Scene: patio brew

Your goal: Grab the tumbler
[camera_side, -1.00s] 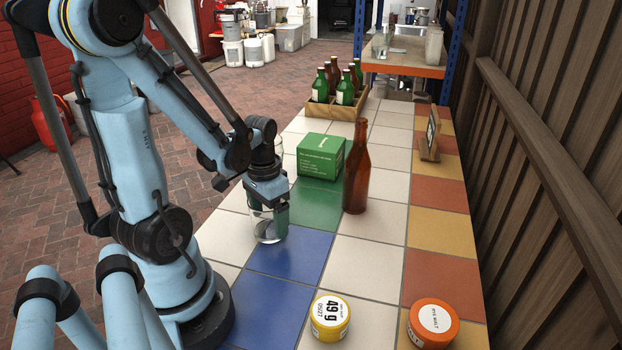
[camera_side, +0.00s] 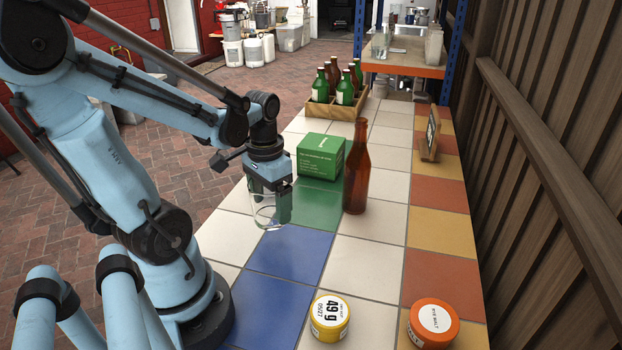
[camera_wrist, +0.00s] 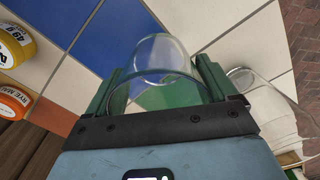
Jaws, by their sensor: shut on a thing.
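The tumbler is a clear glass (camera_side: 264,215), seen in the side view at the table's left part near the blue and green tiles. My gripper (camera_side: 270,203) points down and is shut on it, with its green fingers on either side. The tumbler looks upright and its base seems a little above the tiles. In the wrist view the tumbler (camera_wrist: 160,50) lies between the two green fingers of my gripper (camera_wrist: 160,82). Part of its wall is hidden by the gripper.
A brown bottle (camera_side: 357,180) and a green box (camera_side: 320,158) stand right of my gripper. Another clear glass thing (camera_wrist: 262,88) is close by in the wrist view. A yellow jar (camera_side: 330,318) and an orange jar (camera_side: 433,325) are at the front. A bottle crate (camera_side: 335,110) stands behind.

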